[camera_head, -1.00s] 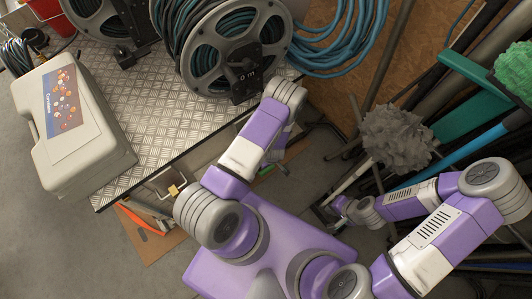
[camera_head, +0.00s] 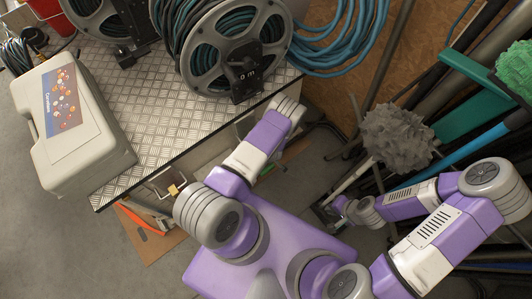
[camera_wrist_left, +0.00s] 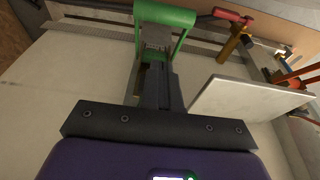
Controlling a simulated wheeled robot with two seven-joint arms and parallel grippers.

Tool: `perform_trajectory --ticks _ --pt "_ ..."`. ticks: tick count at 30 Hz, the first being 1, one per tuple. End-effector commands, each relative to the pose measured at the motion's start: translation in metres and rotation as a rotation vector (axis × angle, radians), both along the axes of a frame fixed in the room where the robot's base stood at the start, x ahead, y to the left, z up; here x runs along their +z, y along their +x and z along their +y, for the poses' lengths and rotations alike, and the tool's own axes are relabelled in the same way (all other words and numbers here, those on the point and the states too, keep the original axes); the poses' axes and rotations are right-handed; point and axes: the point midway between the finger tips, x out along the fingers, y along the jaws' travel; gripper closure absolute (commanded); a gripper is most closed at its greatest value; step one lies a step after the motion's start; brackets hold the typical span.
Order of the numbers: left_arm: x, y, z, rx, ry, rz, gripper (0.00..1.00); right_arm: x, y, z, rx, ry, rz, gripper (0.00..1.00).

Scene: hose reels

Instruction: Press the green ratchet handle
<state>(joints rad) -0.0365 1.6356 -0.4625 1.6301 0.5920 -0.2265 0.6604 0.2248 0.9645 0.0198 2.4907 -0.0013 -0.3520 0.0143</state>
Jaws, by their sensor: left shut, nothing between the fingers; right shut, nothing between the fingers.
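The green ratchet handle (camera_wrist_left: 166,16) is at the top middle of the left wrist view, a U-shaped frame with a crossbar and two side arms. My left gripper (camera_wrist_left: 156,48) is shut and empty. Its dark fingers point at the handle, and their tips appear just below the crossbar, between the side arms; I cannot tell whether they touch it. In the head view the left gripper is hidden beneath its own arm, beside the bench edge. My right gripper (camera_head: 322,212) is small there, low at the right, away from the bench.
The metal-topped bench (camera_head: 150,125) carries hose reels (camera_head: 232,45) and a beige case (camera_head: 75,125).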

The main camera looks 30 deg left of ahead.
Motion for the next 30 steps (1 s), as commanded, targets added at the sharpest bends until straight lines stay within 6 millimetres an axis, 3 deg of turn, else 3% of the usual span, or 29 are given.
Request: perform_trajectory --ticks 3,10,30 --pt "-0.030 0.002 0.006 0.000 -0.001 0.001 1.00 -0.012 0.000 0.000 0.000 0.000 0.000 1.00" --pt "-0.059 -0.003 -0.006 -0.004 -0.001 0.001 1.00 -0.020 0.000 0.000 0.000 0.000 0.000 1.00" --pt "-0.069 -0.007 -0.010 0.007 -0.001 0.001 1.00 -0.024 0.000 0.000 0.000 0.000 0.000 1.00"
